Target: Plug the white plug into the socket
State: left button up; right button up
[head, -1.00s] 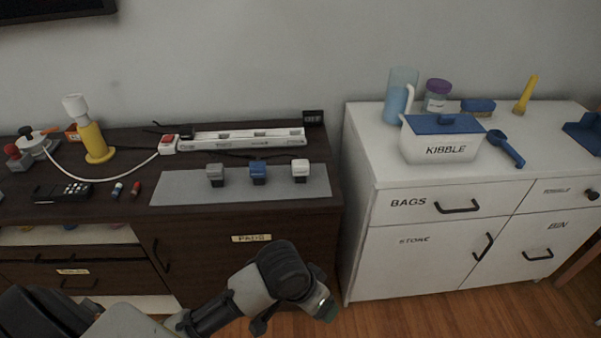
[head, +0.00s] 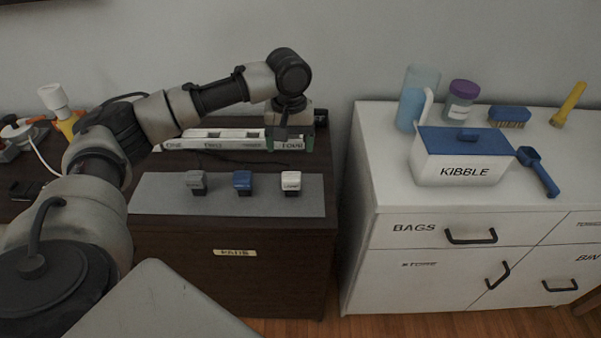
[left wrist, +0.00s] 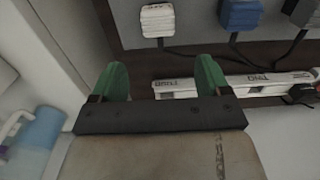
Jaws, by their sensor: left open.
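The white plug (head: 291,181) stands upright on a grey mat (head: 150,205), right of a blue plug (head: 243,180) and a grey plug (head: 196,181). In the left wrist view the white plug (left wrist: 158,20) is at the top, its cord trailing from it. The white socket strip (head: 225,138) lies behind the mat; its end labelled FOUR is near my left gripper (head: 290,143). The left wrist view shows the gripper (left wrist: 162,68) with green fingers wide apart and nothing between them. The strip (left wrist: 235,84) passes by the right finger. My right gripper is out of view.
The mat and strip are on a dark cabinet (head: 240,255). A white cabinet (head: 370,165) to the right bears a kibble box (head: 465,165), a blue pitcher (head: 414,100) and a scoop (head: 540,170). The wall is close behind the strip.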

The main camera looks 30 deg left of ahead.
aim_at(291, 175)
pick_arm(q)
jog(key=f, duration=0.2)
jog(key=s+f, duration=0.1)
jog(key=shift+f, duration=0.35)
jog(key=shift+d+f, duration=0.1)
jog(key=shift+f, duration=0.2)
jog(key=f, duration=0.2)
jog(key=f+b, duration=0.1)
jog(key=f, duration=0.1)
jog(key=shift+s+d+f, duration=0.1)
jog(key=shift+s+d, duration=0.1)
jog(key=shift+d, duration=0.15)
jog(key=shift+f, duration=0.4)
jog(key=shift+c, duration=1.2)
jog(key=c, duration=0.7)
jog(key=shift+c, duration=0.3)
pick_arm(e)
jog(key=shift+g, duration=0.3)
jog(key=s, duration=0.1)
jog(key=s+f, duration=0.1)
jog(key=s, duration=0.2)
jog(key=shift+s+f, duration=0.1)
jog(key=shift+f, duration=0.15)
pick_arm(q)
jog(key=shift+r, duration=0.1)
